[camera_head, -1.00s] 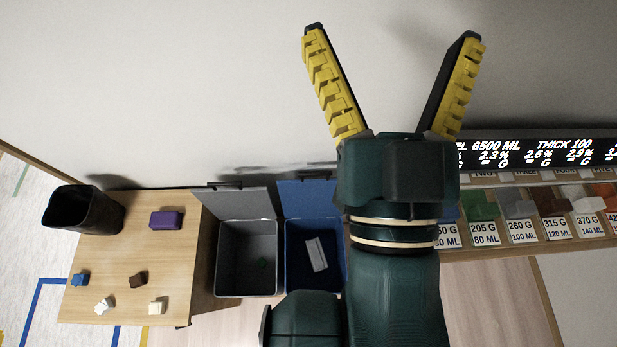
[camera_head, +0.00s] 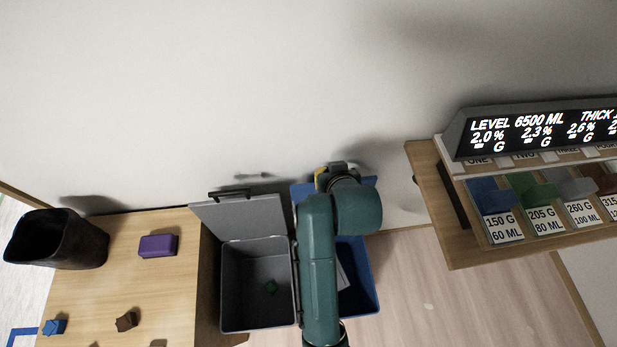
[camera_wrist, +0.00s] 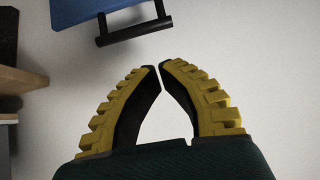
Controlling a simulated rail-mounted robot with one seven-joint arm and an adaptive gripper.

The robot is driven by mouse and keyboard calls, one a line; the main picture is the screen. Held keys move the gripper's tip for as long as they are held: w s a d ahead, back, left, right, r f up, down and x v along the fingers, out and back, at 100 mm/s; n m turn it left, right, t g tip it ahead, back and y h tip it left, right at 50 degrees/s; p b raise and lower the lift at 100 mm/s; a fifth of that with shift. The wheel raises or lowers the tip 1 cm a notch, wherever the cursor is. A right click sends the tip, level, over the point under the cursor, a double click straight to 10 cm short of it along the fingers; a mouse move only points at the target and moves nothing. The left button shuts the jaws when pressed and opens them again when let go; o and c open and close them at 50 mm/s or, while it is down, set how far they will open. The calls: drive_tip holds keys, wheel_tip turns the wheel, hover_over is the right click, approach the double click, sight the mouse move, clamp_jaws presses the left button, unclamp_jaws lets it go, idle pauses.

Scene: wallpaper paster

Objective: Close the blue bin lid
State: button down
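The blue bin (camera_head: 362,277) stands to the right of the grey bin, partly hidden behind my arm. Its blue lid (camera_head: 302,190) is open, raised at the wall side; a pale item lies inside the bin. My gripper (camera_head: 321,176) is at the lid's far edge in the head view, mostly hidden by my wrist. In the wrist view, my gripper (camera_wrist: 157,66) has its yellow-padded fingertips nearly together with nothing between them. The blue lid (camera_wrist: 98,12) and its black handle (camera_wrist: 134,31) show just beyond the fingertips, apart from them.
The grey bin (camera_head: 226,290) is also open, with its grey lid (camera_head: 240,216) raised. A wooden table (camera_head: 185,265) at left holds a black container (camera_head: 55,240) and a purple block (camera_head: 158,245). A shelf with coloured compartments (camera_head: 497,215) stands at right.

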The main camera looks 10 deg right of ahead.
drive_tip(key=d+x, duration=0.1)
drive_tip(key=x, duration=0.9)
drive_tip(key=shift+s+f, duration=0.15)
